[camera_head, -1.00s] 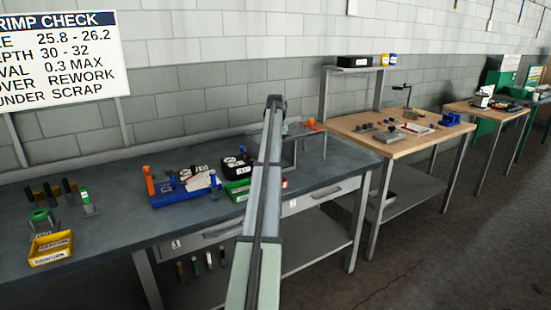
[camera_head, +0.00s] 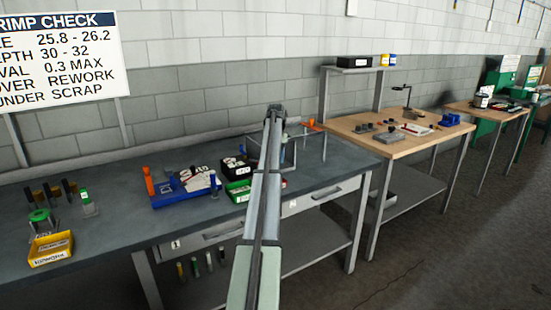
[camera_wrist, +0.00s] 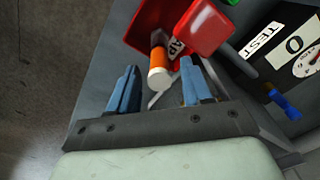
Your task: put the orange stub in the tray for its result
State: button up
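The orange stub (camera_wrist: 158,60), with a pale end towards the camera, shows in the wrist view just beyond and between my fingertips. My gripper (camera_wrist: 158,82) has its two blue fingers spread, with a clear gap on each side of the stub. The stub overlaps a red tray (camera_wrist: 207,28), whose white label is partly hidden and shows "AP". I cannot tell whether the stub rests in the tray or is above its edge. In the head view my arm hides the stub and most of the red tray.
A green tray (camera_head: 238,196) and a black box (camera_head: 236,167) stand left of my arm; the box's TEST face (camera_wrist: 292,45) shows in the wrist view. A blue fixture (camera_head: 180,195) and a yellow tray (camera_head: 50,250) are farther left.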

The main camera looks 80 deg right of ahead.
jog(key=shift+r, duration=0.15)
notch_tip(320, 180, up, 12)
dwell(0.7)
dwell(0.4)
